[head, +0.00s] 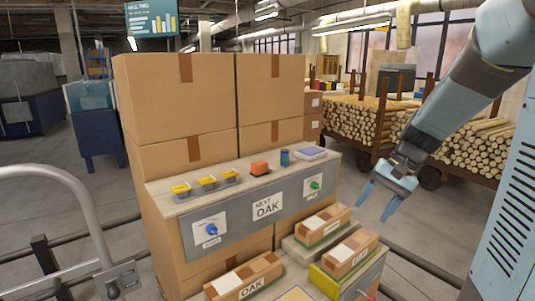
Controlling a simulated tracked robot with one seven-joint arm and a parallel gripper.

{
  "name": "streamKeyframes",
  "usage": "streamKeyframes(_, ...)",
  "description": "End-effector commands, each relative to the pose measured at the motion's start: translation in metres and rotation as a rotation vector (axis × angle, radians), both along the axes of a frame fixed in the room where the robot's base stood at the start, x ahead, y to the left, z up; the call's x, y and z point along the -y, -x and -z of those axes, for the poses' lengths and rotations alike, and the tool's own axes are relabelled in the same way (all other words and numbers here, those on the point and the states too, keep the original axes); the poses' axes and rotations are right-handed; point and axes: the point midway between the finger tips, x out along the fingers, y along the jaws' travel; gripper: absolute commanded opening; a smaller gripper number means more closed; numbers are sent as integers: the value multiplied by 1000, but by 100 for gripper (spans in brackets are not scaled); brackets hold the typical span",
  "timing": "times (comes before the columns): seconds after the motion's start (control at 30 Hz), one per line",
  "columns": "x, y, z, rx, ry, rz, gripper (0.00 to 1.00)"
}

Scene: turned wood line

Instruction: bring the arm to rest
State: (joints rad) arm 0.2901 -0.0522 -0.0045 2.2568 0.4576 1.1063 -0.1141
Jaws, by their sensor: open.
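My arm (468,88) reaches down from the upper right in the head view. My gripper (377,203) hangs at its end, open, with two pale blue fingers apart and nothing between them. It is in front of the log carts, to the right of the wooden shelf and above the small cartons. From this one view I cannot tell its exact height over them.
A wooden shelf (240,180) carries yellow-topped items, an orange block (260,168) and a blue can (284,157). Small cartons (243,276) lie below. Tall boxes (175,100) stand behind. Log carts (365,125) are at right.

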Motion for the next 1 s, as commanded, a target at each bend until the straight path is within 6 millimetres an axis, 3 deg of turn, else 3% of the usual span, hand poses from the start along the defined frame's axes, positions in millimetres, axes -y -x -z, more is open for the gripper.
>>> streamKeyframes(0.4, -25, 67, -51, 216, 237, -153, 63)
streamKeyframes(0.8, -32, 127, -82, 452, 435, -266, 63)
streamKeyframes(1.0, -32, 146, -89, 536, 496, -298, 63)
